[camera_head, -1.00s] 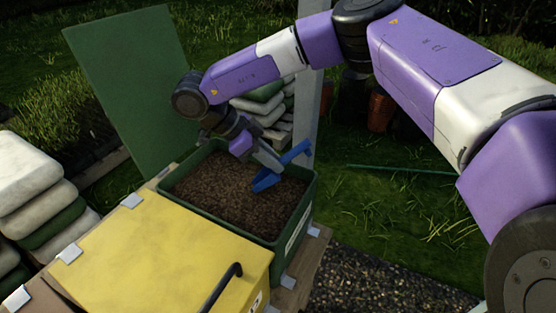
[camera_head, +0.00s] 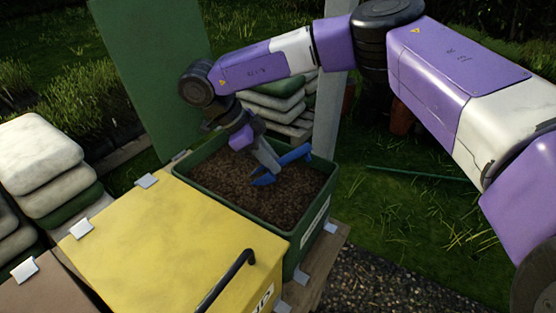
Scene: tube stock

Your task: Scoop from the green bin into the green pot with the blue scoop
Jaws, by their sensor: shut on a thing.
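The green bin (camera_head: 318,222) stands open, filled with dark brown soil (camera_head: 225,180). Its green lid (camera_head: 150,75) is raised behind it. My gripper (camera_head: 275,165) reaches down over the bin and is shut on the blue scoop (camera_head: 294,156). The scoop is tilted, with its lower end at the soil surface; I cannot tell how deep it sits or whether it holds soil. The green pot is not clearly seen in this view.
A closed yellow bin (camera_head: 165,235) with a black handle (camera_head: 228,282) adjoins the green bin at the front left. Stacked sacks (camera_head: 45,165) stand at the left, more sacks (camera_head: 272,100) behind. A grey post (camera_head: 328,115) rises behind the bin. Grass lies open at the right.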

